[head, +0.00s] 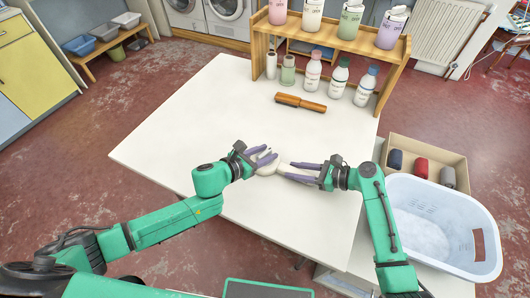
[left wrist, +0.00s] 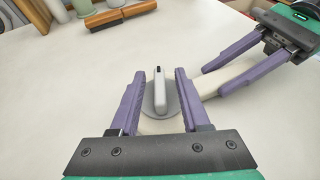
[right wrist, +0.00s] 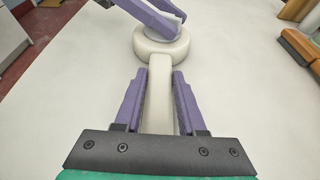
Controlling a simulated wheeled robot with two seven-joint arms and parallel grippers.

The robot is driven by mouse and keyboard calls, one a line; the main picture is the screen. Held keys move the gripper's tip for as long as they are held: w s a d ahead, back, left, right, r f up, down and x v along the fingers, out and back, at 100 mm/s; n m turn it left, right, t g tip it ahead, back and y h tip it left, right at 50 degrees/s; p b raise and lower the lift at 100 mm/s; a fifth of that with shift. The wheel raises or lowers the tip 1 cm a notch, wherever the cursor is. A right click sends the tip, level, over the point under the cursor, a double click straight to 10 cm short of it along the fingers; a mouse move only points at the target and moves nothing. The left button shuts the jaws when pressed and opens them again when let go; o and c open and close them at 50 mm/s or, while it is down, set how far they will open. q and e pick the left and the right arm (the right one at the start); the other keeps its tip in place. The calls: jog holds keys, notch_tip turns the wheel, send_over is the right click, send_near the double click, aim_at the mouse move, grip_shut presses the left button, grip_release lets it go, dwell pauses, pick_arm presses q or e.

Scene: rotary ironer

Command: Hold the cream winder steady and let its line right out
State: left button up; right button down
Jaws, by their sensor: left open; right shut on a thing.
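The cream winder (head: 268,169) is a round body with a straight handle, held near the front middle of the white table. My right gripper (head: 287,170) is shut on its cream handle (right wrist: 159,95), with the round body (right wrist: 161,47) beyond the fingertips. My left gripper (head: 268,156) is open over the round body. In the left wrist view a light grey bar with a dark slot (left wrist: 161,92) stands on a grey disc between its fingers, with a gap on each side. No line shows in any view.
A white basket (head: 440,205) and a box of rolls (head: 440,152) are at right. The table's left side is clear.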

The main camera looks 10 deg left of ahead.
pick_arm(q)
grip_shut()
jog(key=shift+n+t+y, duration=0.3)
jog(key=shift+n+y, duration=0.1)
jog(key=shift+f+n+t+y, duration=0.1)
jog(key=shift+n+t+y, duration=0.2)
jog(key=shift+n+y, duration=0.35)
jog(key=n+y, duration=0.2)
jog(key=y, duration=0.1)
jog(key=n+t+y, duration=0.1)
jog(key=n+y, duration=0.2)
jog(key=shift+t, duration=0.3)
jog(key=n+g+y, duration=0.1)
jog(key=n+y, duration=0.2)
jog(key=n+g+y, duration=0.1)
jog(key=n+y, duration=0.2)
jog(key=y, duration=0.1)
jog(key=shift+n, duration=0.25)
